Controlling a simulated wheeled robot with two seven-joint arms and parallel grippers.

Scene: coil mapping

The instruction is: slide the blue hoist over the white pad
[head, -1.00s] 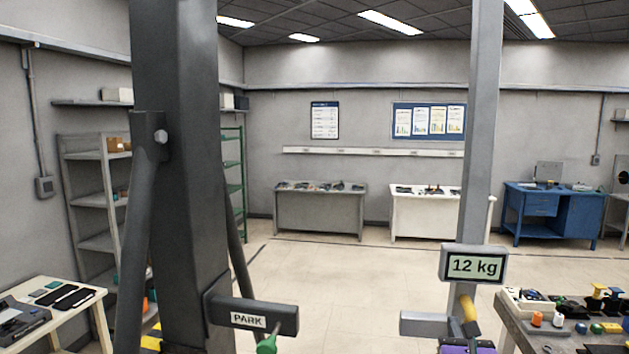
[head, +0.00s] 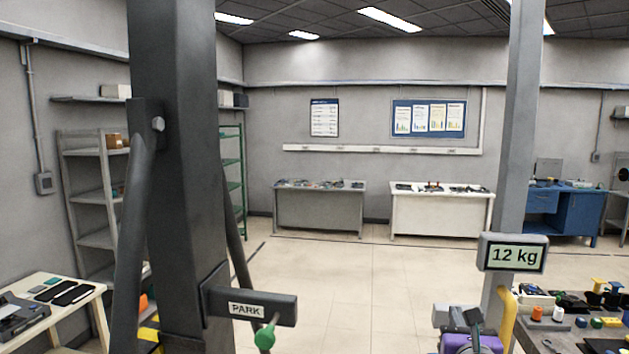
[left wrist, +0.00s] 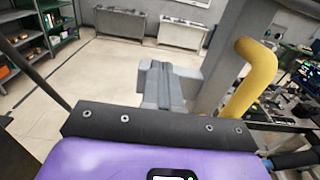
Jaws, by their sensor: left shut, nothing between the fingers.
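A grey upright post (head: 518,130) with a 12 kg display (head: 513,253) stands at the right of the head view; a curved yellow handle (head: 507,318) is on its lower part. The post looks grey, so I cannot tell if it belongs to the blue hoist. My left gripper (head: 473,318) is low beside the post, left of the yellow handle. In the left wrist view the gripper's fingers (left wrist: 156,68) are shut and empty, in front of a grey block (left wrist: 187,82) by the post; contact is unclear. No white pad shows. My right gripper is not in view.
A thick dark column (head: 180,170) with a PARK arm (head: 250,308) and green knob (head: 264,338) stands at left. A cluttered bench (head: 560,343) is at lower right. A white table (head: 440,215) stands at the back; open floor (head: 350,290) lies between.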

